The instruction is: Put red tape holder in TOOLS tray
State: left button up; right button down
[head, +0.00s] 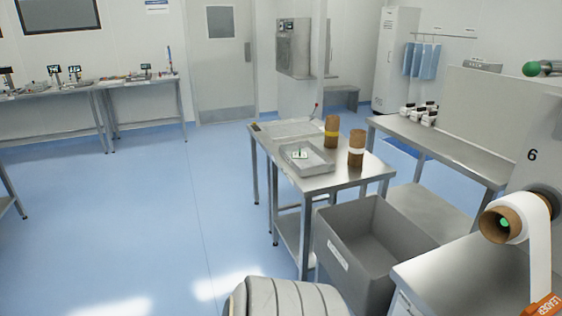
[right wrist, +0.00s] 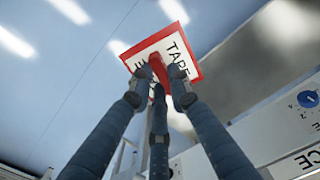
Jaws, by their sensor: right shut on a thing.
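The red tape holder (right wrist: 194,73) shows in the right wrist view as a red-edged white plate with the word TAPE on it, partly hidden by the fingers. My right gripper (right wrist: 160,78) is shut on its red middle part and holds it up off any surface. In the head view a shallow grey tray (head: 318,172) with a small green-edged card in it sits on the steel table; I cannot read the card, so I cannot tell if it says TOOLS. The right gripper and the holder are not in the head view. My left gripper is in no view.
Two brown rolls, one with a yellow band (head: 331,133) and one with a white band (head: 356,150), stand beside the tray. A deep grey bin (head: 335,243) is in front of the table (head: 345,178). A machine with a white roll (head: 539,230) is at right.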

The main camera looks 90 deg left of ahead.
aim_at(311, 166)
jog(key=u, duration=0.4)
jog(key=j+u, duration=0.1)
jog(key=u, duration=1.5)
jog(key=i+j+u, duration=0.1)
jog(key=i+j, duration=0.4)
jog(key=i+j+u, duration=0.1)
jog(key=i+j, duration=0.3)
jog(key=i, duration=0.15)
jog(key=i+j+u, duration=0.1)
jog(key=i+j, duration=0.3)
jog(key=i, duration=0.15)
